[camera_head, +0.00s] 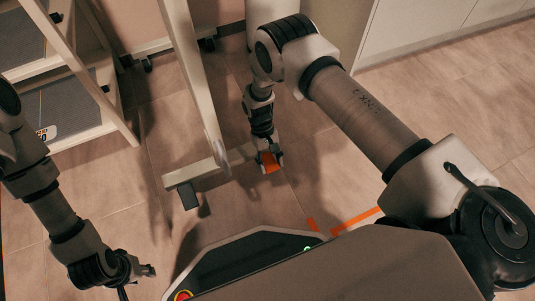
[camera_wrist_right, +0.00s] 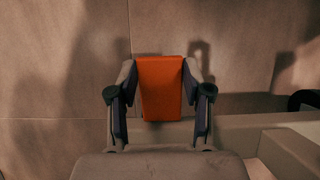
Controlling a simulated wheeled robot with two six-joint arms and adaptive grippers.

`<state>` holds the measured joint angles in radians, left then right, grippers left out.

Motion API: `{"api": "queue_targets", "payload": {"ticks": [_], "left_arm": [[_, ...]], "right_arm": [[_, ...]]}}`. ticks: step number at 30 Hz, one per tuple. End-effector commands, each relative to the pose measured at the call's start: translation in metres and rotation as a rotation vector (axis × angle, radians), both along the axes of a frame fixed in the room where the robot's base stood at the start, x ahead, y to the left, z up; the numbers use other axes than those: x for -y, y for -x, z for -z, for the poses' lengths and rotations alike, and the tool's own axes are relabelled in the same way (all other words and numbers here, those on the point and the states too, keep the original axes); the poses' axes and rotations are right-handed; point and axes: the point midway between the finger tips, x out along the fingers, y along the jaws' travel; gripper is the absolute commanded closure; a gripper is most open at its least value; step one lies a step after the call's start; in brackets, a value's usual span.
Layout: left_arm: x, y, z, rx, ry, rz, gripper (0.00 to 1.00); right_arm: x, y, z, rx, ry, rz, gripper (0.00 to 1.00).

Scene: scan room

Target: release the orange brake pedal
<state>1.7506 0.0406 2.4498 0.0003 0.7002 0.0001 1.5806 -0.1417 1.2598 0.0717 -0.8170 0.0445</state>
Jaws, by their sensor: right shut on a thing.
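The orange brake pedal (camera_head: 269,163) is a small flat orange block low over the tiled floor, beside the foot of a pale frame. My right gripper (camera_head: 268,158) reaches down to it and is shut on it. In the right wrist view the pedal (camera_wrist_right: 160,88) lies between the two fingers of my right gripper (camera_wrist_right: 160,100), one along each side. My left gripper (camera_head: 143,271) hangs low at the lower left, away from the pedal; its fingers are too small and dark to tell whether they are open.
The pale frame (camera_head: 205,90) has an upright and a foot bar just left of the pedal. A shelf trolley (camera_head: 75,110) stands at the upper left. Pale cabinets (camera_head: 420,30) line the upper right. Orange tape (camera_head: 357,219) marks the floor, which is clear at the right.

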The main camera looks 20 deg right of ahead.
Motion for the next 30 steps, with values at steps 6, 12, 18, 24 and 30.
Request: {"api": "queue_targets", "payload": {"ticks": [6, 12, 18, 24, 30], "left_arm": [[0.000, 0.000, 0.000, -0.001, 0.000, 0.000, 0.60], [0.000, 0.000, 0.000, -0.001, 0.000, 0.000, 0.60], [0.000, 0.000, 0.000, -0.001, 0.000, 0.000, 0.60], [0.000, 0.000, 0.000, 0.000, 0.000, 0.000, 0.60], [0.000, 0.000, -0.001, 0.000, 0.000, 0.000, 0.60]], "right_arm": [[0.000, 0.004, 0.001, -0.011, 0.000, 0.000, 1.00], [0.000, 0.004, 0.001, -0.011, 0.000, 0.000, 0.44], [0.000, 0.003, 0.000, -0.009, 0.000, 0.000, 0.25], [0.000, 0.002, -0.001, -0.007, 0.000, 0.000, 0.25], [-0.001, -0.014, -0.028, -0.003, 0.001, 0.001, 0.25]]}}
